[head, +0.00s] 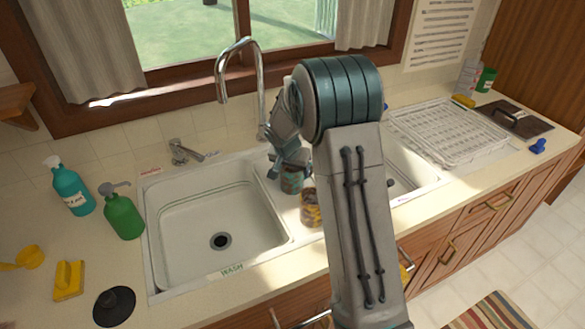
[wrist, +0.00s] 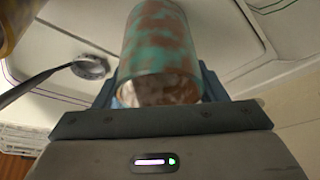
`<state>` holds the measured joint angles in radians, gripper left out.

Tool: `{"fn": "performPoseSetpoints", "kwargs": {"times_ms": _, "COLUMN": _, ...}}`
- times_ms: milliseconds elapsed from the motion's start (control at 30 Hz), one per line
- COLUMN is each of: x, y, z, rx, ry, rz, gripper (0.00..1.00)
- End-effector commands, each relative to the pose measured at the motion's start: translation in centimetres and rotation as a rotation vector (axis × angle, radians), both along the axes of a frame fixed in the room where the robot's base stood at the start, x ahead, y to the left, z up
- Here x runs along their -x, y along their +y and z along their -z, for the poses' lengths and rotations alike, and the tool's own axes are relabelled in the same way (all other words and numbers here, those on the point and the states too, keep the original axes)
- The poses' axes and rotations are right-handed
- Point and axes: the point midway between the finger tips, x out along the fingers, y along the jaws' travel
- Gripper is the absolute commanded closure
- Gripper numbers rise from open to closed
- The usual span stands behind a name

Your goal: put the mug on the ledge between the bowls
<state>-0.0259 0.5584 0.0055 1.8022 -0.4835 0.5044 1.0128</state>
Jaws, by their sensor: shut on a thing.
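My gripper (head: 289,170) is shut on a teal mug with brown patches (head: 291,182), at the divider ledge (head: 283,212) between the two sink bowls. The mug also shows in the wrist view (wrist: 160,45), between the fingers. I cannot tell whether its base touches the ledge. The left bowl (head: 215,215) is empty, with a dark drain. The right bowl (head: 415,172) is partly hidden behind my arm.
A yellow-brown patterned mug (head: 311,208) stands on the ledge just in front of the held one. The faucet (head: 240,75) rises behind. A green soap bottle (head: 122,216) stands left, and a white dish rack (head: 447,130) right.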

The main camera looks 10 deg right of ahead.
Motion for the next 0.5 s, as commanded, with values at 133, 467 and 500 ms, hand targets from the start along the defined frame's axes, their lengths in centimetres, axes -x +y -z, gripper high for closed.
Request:
{"fn": "performPoseSetpoints", "kwargs": {"times_ms": 133, "x": -0.01, "y": 0.01, "z": 0.05, "rx": 0.000, "ry": 0.000, "rz": 0.000, "gripper": 0.14}}
{"fn": "performPoseSetpoints", "kwargs": {"times_ms": 467, "x": 0.00, "y": -0.02, "z": -0.21, "rx": 0.000, "ry": 0.000, "rz": 0.000, "gripper": 0.14}}
{"fn": "performPoseSetpoints", "kwargs": {"times_ms": 500, "x": 0.00, "y": -0.02, "z": -0.42, "rx": 0.000, "ry": 0.000, "rz": 0.000, "gripper": 0.14}}
